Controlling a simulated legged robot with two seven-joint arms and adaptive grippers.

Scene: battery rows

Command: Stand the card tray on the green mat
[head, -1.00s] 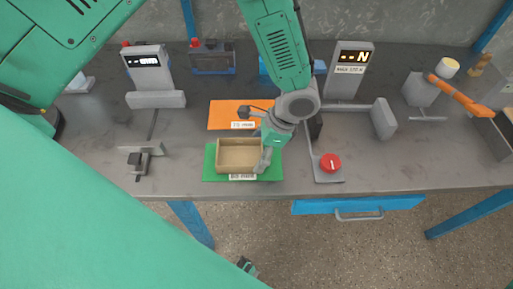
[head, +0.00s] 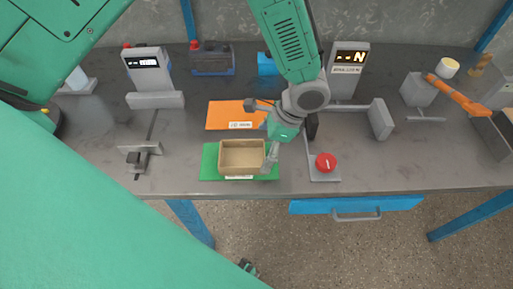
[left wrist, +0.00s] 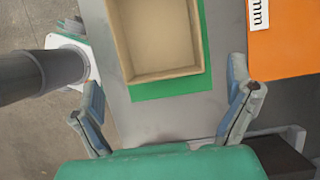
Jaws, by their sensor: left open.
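The card tray (head: 242,171) is a shallow, open-topped tan box. It stands upright on the green mat (head: 209,165) in the head view, with its near side close to the mat's labelled front edge. In the left wrist view, the tray (left wrist: 158,77) is beyond the fingers, with green mat (left wrist: 165,90) showing along two sides. My left gripper (head: 269,160) is just right of the tray in the head view. In the wrist view its fingers (left wrist: 165,88) are spread with nothing between them. My right gripper is not in view.
An orange mat (head: 228,115) lies behind the green one. A red button (head: 326,162) on a grey base stands to the right. A grey clamp-like fixture (head: 141,157) is at left. The bench (head: 400,170) is clear at front right.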

